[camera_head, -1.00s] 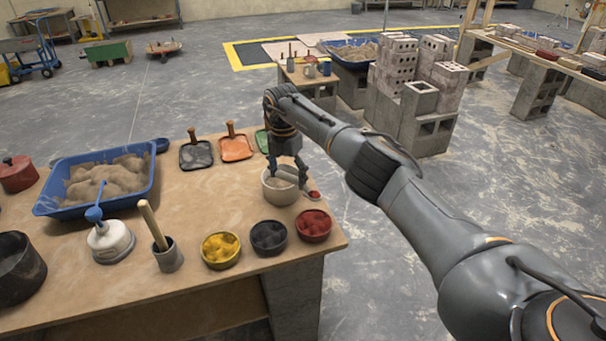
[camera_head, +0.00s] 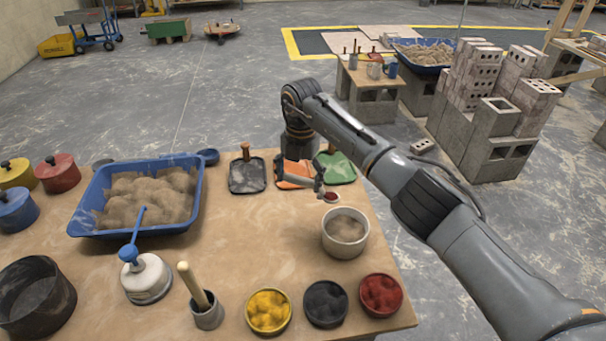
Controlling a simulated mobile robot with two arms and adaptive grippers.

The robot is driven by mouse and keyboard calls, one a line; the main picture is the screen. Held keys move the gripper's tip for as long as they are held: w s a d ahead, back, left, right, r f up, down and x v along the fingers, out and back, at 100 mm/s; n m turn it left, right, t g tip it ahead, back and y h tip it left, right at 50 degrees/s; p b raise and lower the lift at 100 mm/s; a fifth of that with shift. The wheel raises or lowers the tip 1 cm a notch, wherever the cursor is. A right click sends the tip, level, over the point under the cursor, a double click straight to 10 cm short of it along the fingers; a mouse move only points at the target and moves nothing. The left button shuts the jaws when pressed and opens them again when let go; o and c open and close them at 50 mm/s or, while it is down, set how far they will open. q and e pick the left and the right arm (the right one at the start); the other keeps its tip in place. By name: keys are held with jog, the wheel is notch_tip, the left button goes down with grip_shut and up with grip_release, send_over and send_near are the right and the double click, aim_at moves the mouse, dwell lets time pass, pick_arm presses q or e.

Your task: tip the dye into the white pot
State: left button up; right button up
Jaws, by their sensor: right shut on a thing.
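The white pot (camera_head: 345,245) stands on the wooden table near its right edge, with pale brown, sandy stuff inside. My right gripper (camera_head: 320,184) is shut on a small scoop (camera_head: 331,197), whose bowl holds red dye. The gripper reaches sideways, and the scoop shows just beyond the pot's far rim, apart from it. The scoop's handle is mostly hidden by the fingers. A tub of red dye (camera_head: 381,294) stands at the front right, beside a black dye tub (camera_head: 326,303) and a yellow one (camera_head: 268,311). My left gripper is not in view.
Black (camera_head: 247,175), orange (camera_head: 293,173) and green (camera_head: 337,167) trays lie behind the pot. A blue tray (camera_head: 190,218) of sand, a white lidded jar (camera_head: 147,279) and a grey cup (camera_head: 207,313) with a wooden handle stand left. The table between is clear.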

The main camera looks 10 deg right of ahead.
jog(key=shift+s+d+r+p, duration=0.2)
jog(key=shift+d+r+p, duration=0.15)
jog(key=shift+r, duration=0.05)
jog(key=shift+s+d+f+y, duration=0.15)
jog(key=shift+d+y, duration=0.1)
jog(key=shift+y, duration=0.25)
jog(key=shift+d+t+y, duration=0.3)
jog(key=shift+t+y, duration=0.1)
jog(key=shift+s+d, duration=0.1)
jog(key=shift+d, duration=0.15)
jog(key=shift+s+d+t+y+b, duration=0.4)
jog(key=shift+d+t+y+b, duration=0.25)
jog(key=shift+y+b, duration=0.3)
pick_arm(q)
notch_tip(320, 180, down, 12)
jog(key=b, duration=1.1)
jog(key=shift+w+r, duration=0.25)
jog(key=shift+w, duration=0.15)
pick_arm(e)
jog(key=s+d+r+t+y, duration=0.2)
jog(key=s+d+t+y, duration=0.1)
jog(key=d+y, duration=0.3)
jog(key=shift+s+d+t+y, duration=0.3)
jog(key=shift+t+y, duration=0.15)
jog(key=shift+y, duration=0.2)
